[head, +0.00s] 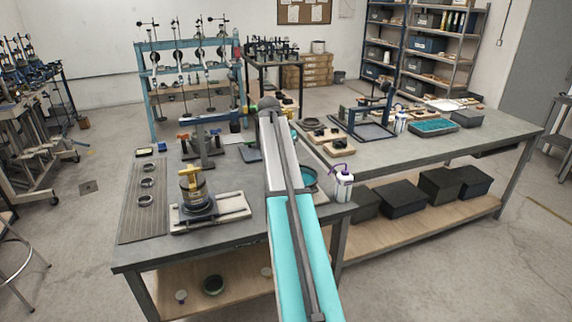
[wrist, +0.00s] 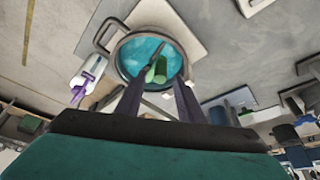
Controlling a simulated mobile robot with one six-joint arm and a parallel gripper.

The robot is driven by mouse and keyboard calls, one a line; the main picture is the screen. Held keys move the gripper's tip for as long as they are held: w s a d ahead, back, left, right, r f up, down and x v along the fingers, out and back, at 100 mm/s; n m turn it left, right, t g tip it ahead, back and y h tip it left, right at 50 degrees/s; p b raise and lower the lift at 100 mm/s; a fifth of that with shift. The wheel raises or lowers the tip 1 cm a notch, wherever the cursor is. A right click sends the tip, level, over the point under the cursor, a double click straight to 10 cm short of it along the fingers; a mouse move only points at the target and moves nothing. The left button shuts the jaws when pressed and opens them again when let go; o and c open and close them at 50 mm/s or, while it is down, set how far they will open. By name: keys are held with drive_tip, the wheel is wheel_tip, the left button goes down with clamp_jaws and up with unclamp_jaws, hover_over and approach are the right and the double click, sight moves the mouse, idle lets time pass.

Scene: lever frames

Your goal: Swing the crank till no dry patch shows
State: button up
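A round grey pan (wrist: 120,66) with a side handle holds a teal surface in the wrist view. A green upright grip (wrist: 159,70) stands over it beside a thin dark bar, apparently the crank. In the head view only part of the pan (head: 310,181) shows at the right of my arm; the crank is hidden there. My gripper (wrist: 158,88) is open, its two dark fingers apart, pointing at the pan with the green grip between or just beyond the tips. Contact cannot be told. Whether any dry patch shows in the pan is unclear.
A white bottle with a purple top (head: 343,184) stands close right of the pan; it also shows in the wrist view (wrist: 86,76).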

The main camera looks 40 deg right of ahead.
drive_tip(key=b+v, duration=0.2)
drive_tip(key=v, duration=0.9)
idle(0.6)
